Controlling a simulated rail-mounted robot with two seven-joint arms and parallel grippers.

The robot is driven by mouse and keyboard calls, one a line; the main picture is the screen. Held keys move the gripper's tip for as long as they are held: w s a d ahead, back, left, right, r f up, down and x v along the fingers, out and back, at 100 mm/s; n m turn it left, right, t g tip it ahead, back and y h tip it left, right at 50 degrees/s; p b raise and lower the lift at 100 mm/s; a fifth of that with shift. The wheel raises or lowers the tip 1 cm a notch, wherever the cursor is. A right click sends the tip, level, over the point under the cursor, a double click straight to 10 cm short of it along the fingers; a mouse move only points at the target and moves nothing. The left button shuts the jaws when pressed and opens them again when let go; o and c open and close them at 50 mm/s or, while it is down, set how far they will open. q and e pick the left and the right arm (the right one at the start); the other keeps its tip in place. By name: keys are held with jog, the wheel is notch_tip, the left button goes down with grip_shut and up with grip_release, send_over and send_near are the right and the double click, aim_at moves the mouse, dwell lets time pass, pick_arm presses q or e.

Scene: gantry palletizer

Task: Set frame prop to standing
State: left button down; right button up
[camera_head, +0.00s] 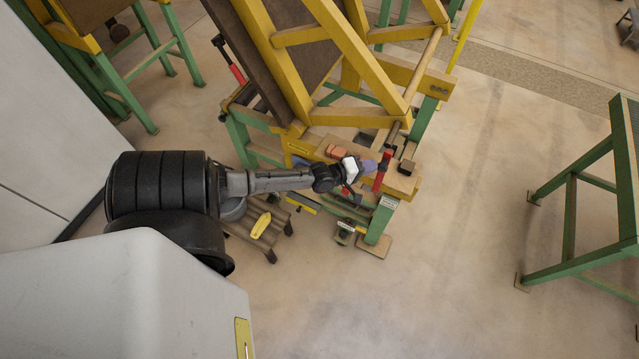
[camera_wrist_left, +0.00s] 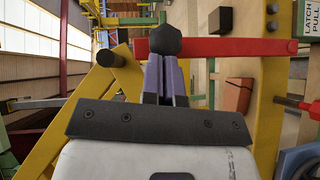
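A large yellow frame (camera_head: 366,63) stands tilted on a green-legged stand (camera_head: 377,224). A red lever (camera_head: 382,172) is at the stand's near right corner; in the left wrist view a red bar (camera_wrist_left: 225,46) ends in a dark knob (camera_wrist_left: 165,40). I cannot tell for certain which part is the frame prop. My left gripper (camera_head: 366,167) reaches the lever from the left. In the wrist view its two fingers (camera_wrist_left: 166,72) are close together at the knob, which hides their tips; they look shut on it. My right gripper is not in view.
A "LATCH PULL" label (camera_wrist_left: 292,17) is beside the red bar. An orange-brown block (camera_head: 337,152) and a dark block (camera_head: 406,167) lie on the stand. A low rack (camera_head: 262,226) with a yellow piece is below my arm. Another green stand (camera_head: 570,220) is at right, with clear floor between.

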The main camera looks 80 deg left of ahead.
pick_arm(q)
jog(key=shift+w+d+r, duration=0.15)
jog(key=shift+w+r, duration=0.05)
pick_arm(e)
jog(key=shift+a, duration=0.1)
pick_arm(q)
jog(key=shift+s+r, duration=0.1)
jog(key=shift+s+a, duration=0.15)
jog(key=shift+a, duration=0.05)
jog(key=s+a+r, duration=0.1)
jog(key=s+r, duration=0.1)
jog(key=s, duration=1)
jog(key=shift+s+a+r, duration=0.15)
jog(key=shift+s, duration=0.2)
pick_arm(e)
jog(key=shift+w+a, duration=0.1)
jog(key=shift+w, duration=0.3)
